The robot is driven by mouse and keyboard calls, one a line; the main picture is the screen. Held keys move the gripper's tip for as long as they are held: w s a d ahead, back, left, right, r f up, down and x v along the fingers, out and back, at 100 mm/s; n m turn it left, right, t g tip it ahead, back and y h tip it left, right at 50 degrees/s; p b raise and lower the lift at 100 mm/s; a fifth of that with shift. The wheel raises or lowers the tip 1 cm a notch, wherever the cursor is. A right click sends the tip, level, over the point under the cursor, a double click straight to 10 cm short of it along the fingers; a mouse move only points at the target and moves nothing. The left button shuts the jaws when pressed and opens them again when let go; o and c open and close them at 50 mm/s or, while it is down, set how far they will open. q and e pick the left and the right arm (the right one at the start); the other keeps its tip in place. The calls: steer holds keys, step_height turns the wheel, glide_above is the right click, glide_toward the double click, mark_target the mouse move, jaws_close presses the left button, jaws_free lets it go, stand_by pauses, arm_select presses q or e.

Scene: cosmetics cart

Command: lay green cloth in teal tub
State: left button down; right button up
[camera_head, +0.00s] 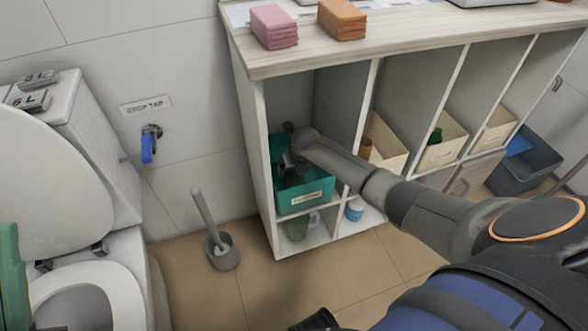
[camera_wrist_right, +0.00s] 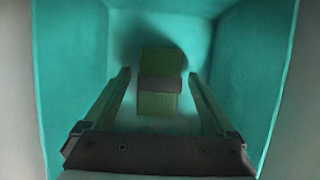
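The teal tub (camera_head: 305,193) stands in the leftmost upper compartment of the shelf. My right arm reaches into it from the right, and my right gripper (camera_head: 292,160) is partly hidden by the tub and wrist. In the right wrist view the tub's teal walls (camera_wrist_right: 70,60) surround the gripper (camera_wrist_right: 159,76). Its two fingers are spread wide apart. Between and beyond them lies a green folded piece (camera_wrist_right: 157,104), which looks like the green cloth, with a darker band across it. A gap shows between it and each finger. My left gripper cannot be made out.
Pink cloths (camera_head: 274,27) and orange cloths (camera_head: 342,19) lie on the shelf top. Cream bins (camera_head: 440,153) fill compartments to the right. A toilet brush (camera_head: 222,252) stands on the floor, and a toilet (camera_head: 90,290) is at left. A green upright strip (camera_head: 11,280) shows at the left edge.

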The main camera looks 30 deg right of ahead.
steer(key=shift+o, duration=0.4)
arm_select(q)
steer(key=shift+r, duration=0.1)
arm_select(e)
steer(key=shift+r+p, duration=0.35)
arm_select(q)
step_height(320, 180, up, 5)
steer(key=m+p, duration=0.1)
steer(key=p, duration=0.3)
arm_select(e)
steer(key=v, duration=0.7)
steer(key=shift+r, duration=0.2)
step_height(320, 180, up, 4)
steer(key=p, duration=0.2)
glide_above(297, 179)
steer(key=s, duration=0.2)
arm_select(q)
steer(key=w+a+f+n+y, duration=0.1)
steer(key=w+f+n+y, duration=0.4)
steer(key=f+y, duration=0.1)
steer(key=shift+a+f+g, duration=0.15)
steer(key=shift+f+g, duration=0.25)
steer(key=shift+f, duration=0.3)
arm_select(e)
steer(key=shift+a+r, duration=0.3)
steer(key=shift+s+a, duration=0.1)
